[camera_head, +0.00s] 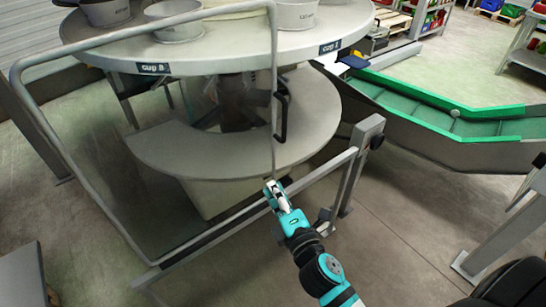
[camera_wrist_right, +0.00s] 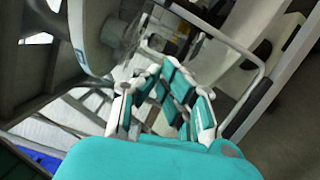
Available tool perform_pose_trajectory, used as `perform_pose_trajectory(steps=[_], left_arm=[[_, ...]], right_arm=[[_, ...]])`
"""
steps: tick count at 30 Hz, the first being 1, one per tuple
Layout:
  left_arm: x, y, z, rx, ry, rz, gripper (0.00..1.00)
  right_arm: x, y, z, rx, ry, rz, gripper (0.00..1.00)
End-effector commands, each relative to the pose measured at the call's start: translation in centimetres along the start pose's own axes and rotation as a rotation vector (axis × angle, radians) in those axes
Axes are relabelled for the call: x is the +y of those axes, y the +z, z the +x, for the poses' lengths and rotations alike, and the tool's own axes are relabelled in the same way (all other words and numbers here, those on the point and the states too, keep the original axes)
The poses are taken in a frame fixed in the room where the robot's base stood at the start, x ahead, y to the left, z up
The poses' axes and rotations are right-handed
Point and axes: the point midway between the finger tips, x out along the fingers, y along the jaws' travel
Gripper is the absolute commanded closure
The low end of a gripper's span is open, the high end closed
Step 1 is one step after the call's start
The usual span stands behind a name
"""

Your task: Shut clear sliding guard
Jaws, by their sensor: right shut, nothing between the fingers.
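The clear sliding guard is a see-through panel in a grey tube frame (camera_head: 144,32), standing upright in front of the round machine. Its right upright carries a black handle (camera_head: 282,112). A gap lies between that upright and the grey post (camera_head: 362,150) to the right. My right gripper (camera_head: 272,187) is shut and empty at the lower end of the guard's right upright, below the handle; I cannot tell whether it touches. In the right wrist view the closed fingers (camera_wrist_right: 172,92) show in front of a bent grey tube (camera_wrist_right: 240,48). My left gripper is not in view.
A grey lower rail (camera_head: 232,222) runs from lower left up to the post. The round table (camera_head: 228,58) with several metal cups stands behind the guard. A green-lined conveyor (camera_head: 430,105) lies at the right.

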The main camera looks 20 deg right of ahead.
Motion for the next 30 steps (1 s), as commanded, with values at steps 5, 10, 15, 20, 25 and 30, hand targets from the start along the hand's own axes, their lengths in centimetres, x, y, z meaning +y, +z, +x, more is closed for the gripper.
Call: perform_pose_trajectory(steps=[5,10,15,20,25,30], left_arm=[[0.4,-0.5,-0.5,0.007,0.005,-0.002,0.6],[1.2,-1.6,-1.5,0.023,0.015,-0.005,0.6],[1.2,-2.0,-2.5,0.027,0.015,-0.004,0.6],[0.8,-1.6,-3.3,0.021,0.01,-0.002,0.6],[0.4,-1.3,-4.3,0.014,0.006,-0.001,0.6],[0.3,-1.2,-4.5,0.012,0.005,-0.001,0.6]], right_arm=[[1.5,0.3,0.9,-0.008,0.028,-0.028,1.0],[1.8,0.4,3.9,-0.008,0.027,-0.025,1.0],[1.8,0.4,7.6,-0.008,0.026,-0.023,1.0],[1.8,1.0,10.3,-0.008,0.023,-0.025,1.0],[1.8,3.3,10.7,-0.007,0.023,-0.025,1.0],[1.6,4.2,10.9,-0.007,0.023,-0.022,1.0]])
